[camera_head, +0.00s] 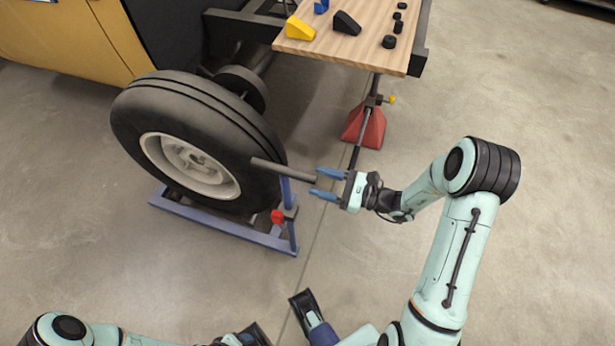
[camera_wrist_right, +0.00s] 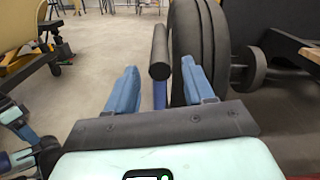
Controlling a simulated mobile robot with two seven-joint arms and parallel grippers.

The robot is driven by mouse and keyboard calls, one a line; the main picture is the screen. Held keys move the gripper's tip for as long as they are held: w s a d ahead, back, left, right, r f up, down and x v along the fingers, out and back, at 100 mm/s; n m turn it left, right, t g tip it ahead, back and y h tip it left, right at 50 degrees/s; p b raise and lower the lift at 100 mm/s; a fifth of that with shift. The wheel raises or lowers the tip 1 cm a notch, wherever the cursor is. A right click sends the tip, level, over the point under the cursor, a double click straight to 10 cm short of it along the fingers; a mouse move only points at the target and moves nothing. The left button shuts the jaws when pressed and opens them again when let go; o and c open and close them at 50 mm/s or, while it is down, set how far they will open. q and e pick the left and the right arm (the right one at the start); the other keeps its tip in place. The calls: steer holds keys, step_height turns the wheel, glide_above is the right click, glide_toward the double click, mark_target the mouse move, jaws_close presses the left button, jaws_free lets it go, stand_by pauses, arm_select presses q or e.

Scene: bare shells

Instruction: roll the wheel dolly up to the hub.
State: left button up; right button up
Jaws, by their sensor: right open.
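The wheel dolly (camera_head: 232,233) is a low blue frame on the floor, carrying a big black tyre (camera_head: 255,150) with a pale rim, upright. A grey handle bar (camera_head: 280,171) sticks out from the dolly to the right; it also shows in the right wrist view (camera_wrist_right: 159,50). The round dark hub (camera_head: 240,84) sits behind the wheel, partly hidden by the tyre. My right gripper (camera_head: 317,184) is open, its blue fingers on either side of the bar's free end, at about their tips. My left arm is at the bottom left edge; its gripper is not clear.
A wooden bench top (camera_head: 350,60) at the top holds a yellow wedge (camera_head: 300,28), a black wedge (camera_head: 346,23) and several small black pieces. A red stand (camera_head: 365,128) is below it. A yellow panel (camera_head: 70,40) is behind the wheel.

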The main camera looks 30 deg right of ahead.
mark_target(307, 178)
arm_select(q)
steer(key=shift+w+a+f, duration=0.15)
steer(key=shift+w+f, duration=0.15)
steer(key=shift+w, duration=0.05)
arm_select(e)
steer(key=shift+x, duration=2.15)
